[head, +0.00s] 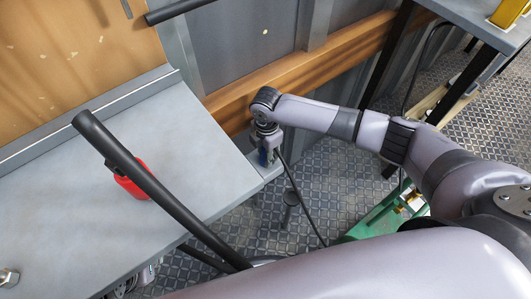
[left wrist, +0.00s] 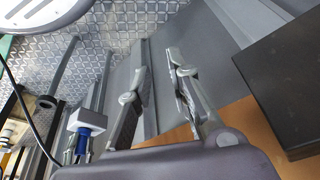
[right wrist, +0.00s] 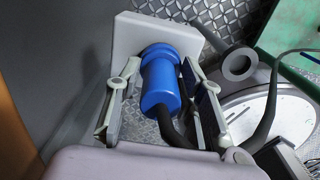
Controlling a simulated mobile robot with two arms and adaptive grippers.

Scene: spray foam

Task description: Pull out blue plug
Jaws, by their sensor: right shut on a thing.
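The blue plug (right wrist: 158,88) stands against a pale grey socket box (right wrist: 140,36) in the right wrist view. Its collar meets the box, and a dark cable leaves its other end. My right gripper (right wrist: 160,64) has a finger on each side of the plug and is shut on it. In the head view the right gripper (head: 267,142) is at the bench corner, with a bit of the blue plug (head: 264,157) showing. In the left wrist view, the plug (left wrist: 82,141) shows at the lower left. My left gripper (left wrist: 158,49) is open and empty there, away from the plug.
A grey bench (head: 70,200) fills the left of the head view, with a red object (head: 131,186) behind a black bar (head: 165,195). A wooden rail (head: 300,72) runs along the wall behind the right gripper. Patterned floor and a green object (head: 375,220) lie to the right.

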